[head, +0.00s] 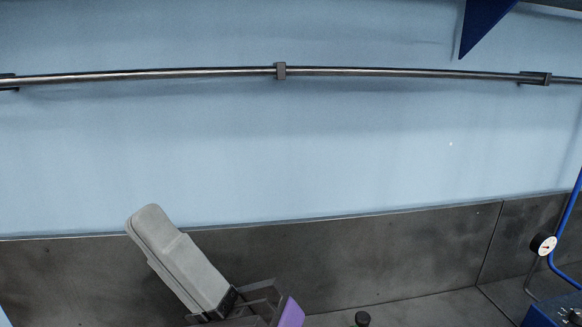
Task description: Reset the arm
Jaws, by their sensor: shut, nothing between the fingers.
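My gripper (268,298) is at the bottom of the head view, left of centre, at the end of my pale grey arm link. It tilts down to the right, and its dark fingers are partly cut off by the lower picture edge. It is shut and holds nothing. A purple piece (291,313) shows right at the fingertips; I cannot tell what it is or whether it touches them.
A metal rail (180,72) runs across the pale blue wall (300,150). A dark backsplash (400,255) lies below. A gauge (543,244), blue tube (566,225) and blue box (560,312) stand far right.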

